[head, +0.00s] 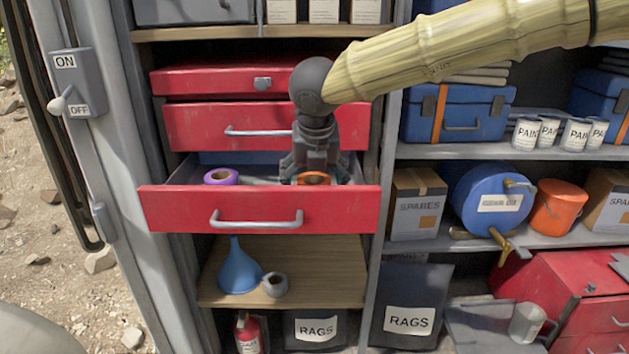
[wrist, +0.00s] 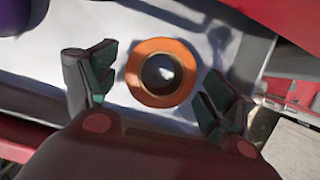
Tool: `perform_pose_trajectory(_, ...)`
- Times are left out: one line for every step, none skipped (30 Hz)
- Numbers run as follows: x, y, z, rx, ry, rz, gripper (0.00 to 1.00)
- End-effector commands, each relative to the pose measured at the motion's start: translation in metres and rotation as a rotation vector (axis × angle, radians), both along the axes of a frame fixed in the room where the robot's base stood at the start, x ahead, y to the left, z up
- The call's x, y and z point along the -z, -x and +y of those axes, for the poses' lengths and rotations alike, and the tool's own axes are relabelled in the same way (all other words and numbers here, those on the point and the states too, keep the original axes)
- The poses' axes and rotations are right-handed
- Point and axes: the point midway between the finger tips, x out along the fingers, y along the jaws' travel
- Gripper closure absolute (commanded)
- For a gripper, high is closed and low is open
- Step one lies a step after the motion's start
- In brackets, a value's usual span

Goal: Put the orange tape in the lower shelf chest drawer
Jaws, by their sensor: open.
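The orange tape (head: 313,179) is a small ring inside the open lower drawer (head: 258,208) of the red shelf chest, toward the drawer's right side. In the wrist view the orange tape (wrist: 143,72) lies on the pale drawer floor, its dark centre hole facing me. My gripper (head: 312,168) reaches down into the drawer from above, right over the tape. In the wrist view my gripper (wrist: 158,95) is open, one finger on each side of the ring, with gaps visible between fingers and tape. Part of the tape is hidden behind the gripper in the head view.
A purple tape roll (head: 221,177) lies in the same drawer at the left. Above are two more red drawers (head: 222,126). Below, a blue funnel (head: 238,268) and a grey roll (head: 275,284) stand on a wooden shelf (head: 325,270).

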Motion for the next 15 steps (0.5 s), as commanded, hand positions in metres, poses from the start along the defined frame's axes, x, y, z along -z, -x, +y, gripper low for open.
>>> perform_pose_trajectory(-0.001, 0.000, 0.000, 0.000, 0.000, 0.000, 0.16)
perform_pose_trajectory(-0.003, 0.000, 0.000, 0.000, 0.000, 0.000, 0.16)
perform_pose_trajectory(-0.004, 0.000, 0.000, 0.000, 0.000, -0.001, 0.16)
perform_pose_trajectory(-0.005, 0.001, 0.000, 0.000, 0.000, -0.001, 0.16)
perform_pose_trajectory(-0.008, 0.002, 0.000, 0.000, 0.000, -0.002, 0.16)
perform_pose_trajectory(-0.012, 0.004, 0.000, 0.000, 0.000, -0.003, 0.16)
perform_pose_trajectory(-0.016, 0.005, 0.000, 0.001, -0.002, -0.004, 0.16)
perform_pose_trajectory(-0.020, 0.007, 0.000, 0.001, -0.002, -0.004, 0.16)
perform_pose_trajectory(-0.025, 0.009, -0.001, 0.002, -0.002, -0.003, 0.16)
perform_pose_trajectory(-0.030, 0.012, -0.001, 0.002, -0.003, -0.003, 0.16)
perform_pose_trajectory(-0.036, 0.013, -0.001, 0.001, -0.003, -0.005, 0.16)
perform_pose_trajectory(-0.043, 0.016, -0.001, 0.001, -0.002, -0.005, 0.16)
perform_pose_trajectory(-0.047, 0.019, -0.001, 0.001, -0.003, -0.004, 0.16)
perform_pose_trajectory(-0.052, 0.021, -0.001, 0.001, -0.003, -0.004, 0.16)
perform_pose_trajectory(-0.059, 0.024, -0.001, 0.001, -0.002, -0.004, 0.16)
